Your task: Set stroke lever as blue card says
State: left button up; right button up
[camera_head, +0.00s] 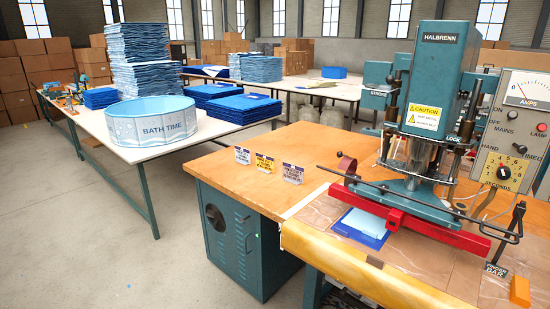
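The teal HALBRENN press (438,75) stands at the right of the wooden bench. A small part with partly legible lettering, perhaps STROKE (378,72), sits left of its head. Dark levers or knobs (393,78) are beside it; I cannot tell for sure which is the stroke lever or its position. Neither of my grippers is in view.
A red bar (415,218) crosses the press bed above blue sheets (362,226). A control box (515,135) with an amp meter and dial stands at right. A BATH TIME pool (150,122) sits on the left table. The bench around the cards is clear.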

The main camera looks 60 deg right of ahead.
aim_at(390, 80)
jog(key=z, duration=0.9)
jog(key=i, duration=0.85)
jog(key=z, duration=2.05)
jog(key=k, duration=0.5)
jog(key=z, duration=0.6)
jog(key=i, duration=1.25)
jog(key=u, duration=0.45)
